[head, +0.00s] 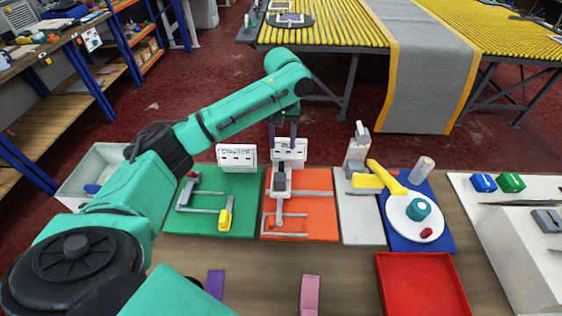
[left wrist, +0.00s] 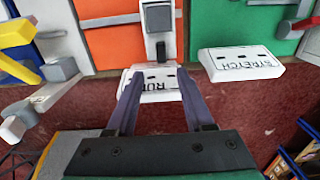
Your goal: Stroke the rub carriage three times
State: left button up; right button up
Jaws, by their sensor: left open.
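The rub carriage (head: 281,181) is a grey block with a dark part, standing on grey rails over an orange board (head: 322,214). In the left wrist view the carriage (left wrist: 157,18) shows at the top centre, beyond the fingertips. A white sign marked RUB (left wrist: 158,92) stands at the board's far edge. My left gripper (head: 282,142) is open and empty. It hangs near the RUB sign, on the far side of the carriage and apart from it. In the left wrist view its fingers (left wrist: 158,78) frame the sign. My right gripper is not in view.
A green board (head: 243,208) marked STRETCH lies left of the orange one. To the right are a grey board (head: 360,220) and a blue board (head: 440,238) with a yellow arm and round white plate. A red tray (head: 420,290) sits at front right. The front middle is mostly clear.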

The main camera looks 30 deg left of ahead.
aim_at(281, 164)
pick_arm(q)
notch_tip(281, 164, down, 10)
jog(key=shift+a+p, duration=0.1)
jog(key=shift+p, duration=0.5)
grip_shut()
jog(key=shift+a+r, duration=0.1)
dwell(0.8)
